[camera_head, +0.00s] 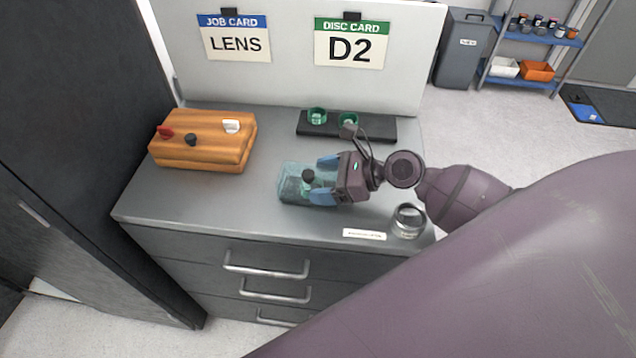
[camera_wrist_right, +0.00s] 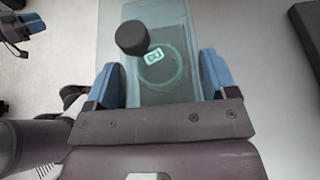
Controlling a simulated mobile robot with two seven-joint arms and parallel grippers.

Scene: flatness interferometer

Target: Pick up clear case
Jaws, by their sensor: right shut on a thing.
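The clear case (camera_head: 292,183) is a see-through, bluish box with a black knob on top, over the middle of the grey counter. My right gripper (camera_head: 326,181) comes in from the right and is shut on it, with a blue finger on each side. In the right wrist view, the case (camera_wrist_right: 162,38) sits between the two fingers (camera_wrist_right: 160,82), with a green ring and a small green-white tag inside. I cannot tell whether it touches the counter. A dark piece with blue parts, apparently my left gripper (camera_wrist_right: 28,22), shows at that view's upper left edge.
An orange wooden box (camera_head: 203,142) with knobs stands at the left of the counter (camera_head: 150,203). A black tray (camera_head: 377,129) with green rings lies behind my right gripper. A round metal-rimmed piece (camera_head: 408,220) stands near the front right. A board (camera_head: 290,85) with LENS and D2 cards closes the back.

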